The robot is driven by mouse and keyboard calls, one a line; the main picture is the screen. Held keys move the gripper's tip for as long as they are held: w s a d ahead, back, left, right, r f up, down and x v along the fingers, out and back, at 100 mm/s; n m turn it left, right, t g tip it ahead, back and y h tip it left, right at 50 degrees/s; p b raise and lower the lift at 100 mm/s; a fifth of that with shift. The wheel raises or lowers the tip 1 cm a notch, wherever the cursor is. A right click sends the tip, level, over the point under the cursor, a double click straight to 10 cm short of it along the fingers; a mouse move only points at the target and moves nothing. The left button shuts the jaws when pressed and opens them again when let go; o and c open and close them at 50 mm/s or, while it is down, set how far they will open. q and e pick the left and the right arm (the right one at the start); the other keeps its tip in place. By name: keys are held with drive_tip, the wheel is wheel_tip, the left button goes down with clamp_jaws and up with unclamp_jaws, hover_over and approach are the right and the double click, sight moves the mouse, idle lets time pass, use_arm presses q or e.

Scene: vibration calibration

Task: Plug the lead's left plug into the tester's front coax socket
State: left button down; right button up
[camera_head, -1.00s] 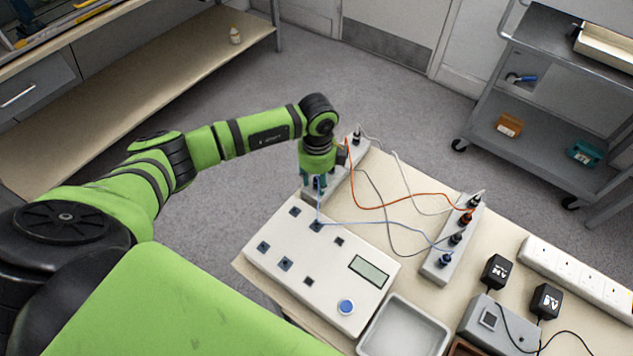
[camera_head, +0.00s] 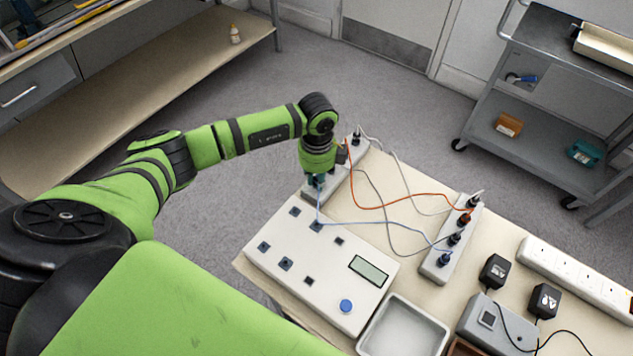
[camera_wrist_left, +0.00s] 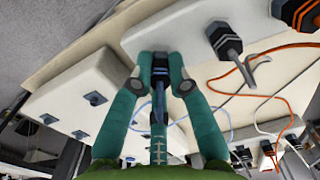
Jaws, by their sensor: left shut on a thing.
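The tester (camera_head: 325,262) is a pale box on the table with several dark square sockets on top, a grey display and a blue button. My left gripper (camera_head: 316,182) is over the near end of the left plug rack (camera_head: 347,178), beyond the tester's far edge. In the left wrist view its teal fingers (camera_wrist_left: 160,72) are shut on the lead's left plug (camera_wrist_left: 160,62), dark with a blue band. I cannot tell whether the plug still touches the rack. The right gripper is not in view.
Orange (camera_head: 400,203), white and grey leads loop between the racks. A grey tray (camera_head: 405,327), black adapters (camera_head: 495,272) and a white power strip (camera_head: 575,275) are at the right. A black plug (camera_wrist_left: 224,42) stands beside the fingers in the wrist view.

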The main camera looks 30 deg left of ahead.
sight(315, 180)
use_arm(q)
drive_tip(key=shift+r+p, duration=1.65)
drive_tip(key=shift+r, duration=0.1)
drive_tip(key=shift+s+r+p, duration=0.1)
drive_tip(key=shift+s+p, duration=0.3)
drive_tip(key=shift+p, duration=0.05)
drive_tip(key=s+r+p, duration=0.1)
drive_tip(key=s+p, duration=0.3)
drive_tip(key=s, duration=0.1)
drive_tip(key=s+a+r+p, duration=0.1)
drive_tip(key=s+p, duration=0.3)
drive_tip(key=s, duration=0.2)
drive_tip(key=s+a+r+p, duration=0.1)
drive_tip(key=s+p, duration=0.3)
drive_tip(key=s, duration=0.1)
drive_tip(key=shift+s, duration=0.3)
drive_tip(key=s+p, duration=0.1)
drive_tip(key=s, duration=0.2)
drive_tip(key=shift+a+r, duration=0.1)
drive_tip(key=shift+a, duration=0.05)
wheel_tip(315, 180, down, 2)
drive_tip(key=shift+f+b, duration=0.1)
drive_tip(key=shift+b, duration=0.7)
drive_tip(key=shift+f+b, duration=0.4)
drive_tip(key=shift+f, duration=0.25)
